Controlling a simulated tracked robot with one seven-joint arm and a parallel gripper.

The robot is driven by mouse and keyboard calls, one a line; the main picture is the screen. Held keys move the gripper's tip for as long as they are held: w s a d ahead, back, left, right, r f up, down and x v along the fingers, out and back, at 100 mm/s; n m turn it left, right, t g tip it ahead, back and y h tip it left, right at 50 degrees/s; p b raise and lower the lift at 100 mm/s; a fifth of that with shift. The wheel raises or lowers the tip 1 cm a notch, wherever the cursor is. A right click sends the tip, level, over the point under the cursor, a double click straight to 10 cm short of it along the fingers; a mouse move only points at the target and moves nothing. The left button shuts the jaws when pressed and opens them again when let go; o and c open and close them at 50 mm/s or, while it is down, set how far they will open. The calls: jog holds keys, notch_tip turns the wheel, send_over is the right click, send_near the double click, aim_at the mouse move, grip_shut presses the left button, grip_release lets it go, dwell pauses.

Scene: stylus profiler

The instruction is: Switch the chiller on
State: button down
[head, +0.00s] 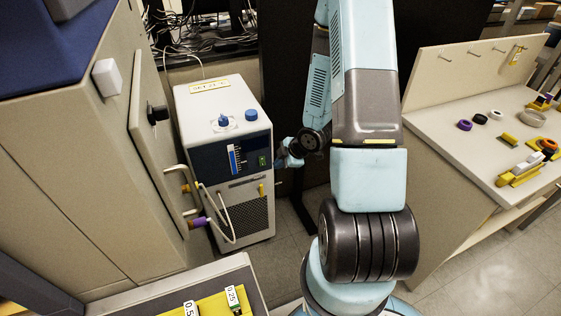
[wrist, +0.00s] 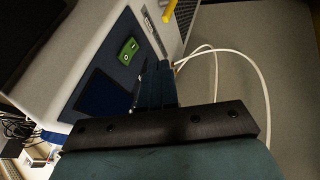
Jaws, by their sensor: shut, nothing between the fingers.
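The chiller (head: 206,101) is a pale box on the floor with a dark blue front panel and a dark grille below. A green rocker switch (head: 263,161) sits at the right of that panel. It shows larger in the wrist view (wrist: 128,50), with white marks; I cannot tell which way it is pressed. My gripper (head: 283,160) is just right of the chiller's front, near switch height. In the wrist view my gripper's fingers (wrist: 154,84) are shut and empty, beside the switch and apart from it in the picture. Contact with the panel is unclear.
Pale hoses (head: 226,215) loop from the chiller's front to fittings on the beige cabinet (head: 120,200) at left. A yellow lever (head: 262,190) sits below the switch. A bench (head: 470,155) with small parts stands at right. Floor shows between chiller and bench.

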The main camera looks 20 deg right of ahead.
aim_at(262, 161)
jog(key=shift+w+a+f, duration=0.4)
jog(key=shift+w+f, duration=0.6)
jog(key=shift+w, duration=0.15)
jog(key=shift+w+a+f, duration=0.4)
jog(key=shift+w+f, duration=0.55)
jog(key=shift+w, duration=0.25)
jog(key=shift+w+a+f, duration=0.4)
jog(key=shift+w+f, duration=0.6)
jog(key=shift+w, duration=0.15)
jog(key=shift+w+f, duration=0.15)
jog(key=shift+w, duration=0.1)
